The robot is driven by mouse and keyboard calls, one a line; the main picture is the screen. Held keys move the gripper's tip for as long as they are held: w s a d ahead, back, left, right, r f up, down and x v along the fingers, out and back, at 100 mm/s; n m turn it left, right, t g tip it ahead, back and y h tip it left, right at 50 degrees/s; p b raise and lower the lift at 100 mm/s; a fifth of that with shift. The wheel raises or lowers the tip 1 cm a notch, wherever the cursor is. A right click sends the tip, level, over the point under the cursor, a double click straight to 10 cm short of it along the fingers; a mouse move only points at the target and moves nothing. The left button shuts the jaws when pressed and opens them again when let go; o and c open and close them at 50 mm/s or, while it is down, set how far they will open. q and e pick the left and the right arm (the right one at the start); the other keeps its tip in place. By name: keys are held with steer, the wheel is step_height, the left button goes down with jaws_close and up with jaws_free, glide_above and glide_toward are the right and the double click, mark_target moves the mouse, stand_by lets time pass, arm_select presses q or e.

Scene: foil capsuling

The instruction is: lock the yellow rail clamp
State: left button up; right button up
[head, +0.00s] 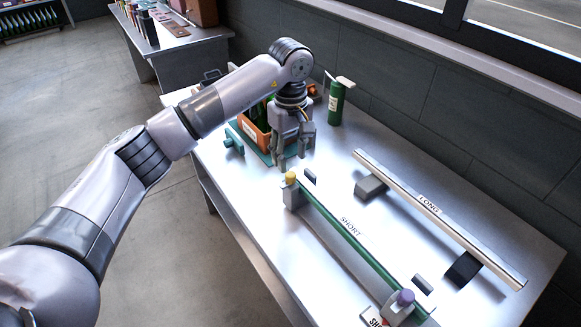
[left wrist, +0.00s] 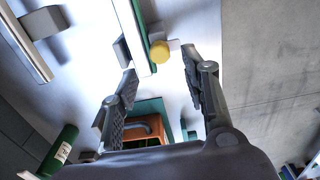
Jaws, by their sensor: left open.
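The yellow rail clamp (head: 290,177) is a round yellow knob on a grey block at the far end of the green rail (head: 350,236) labelled SHORT. It also shows in the left wrist view (left wrist: 159,51), beside the rail's end. My left gripper (head: 293,161) is open and points down just beyond the clamp. In the left wrist view its fingers (left wrist: 160,64) stand apart on either side of the yellow knob, with nothing held between them. I cannot tell whether either finger touches the clamp. My right gripper is not in view.
A purple knob (head: 405,297) sits at the rail's near end. The bench between the rails is mostly clear.

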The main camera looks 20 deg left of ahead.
mark_target(290, 174)
arm_select(q)
step_height(290, 174, down, 6)
steer(key=shift+p, duration=0.55)
steer(key=shift+c, duration=0.2)
jaws_close()
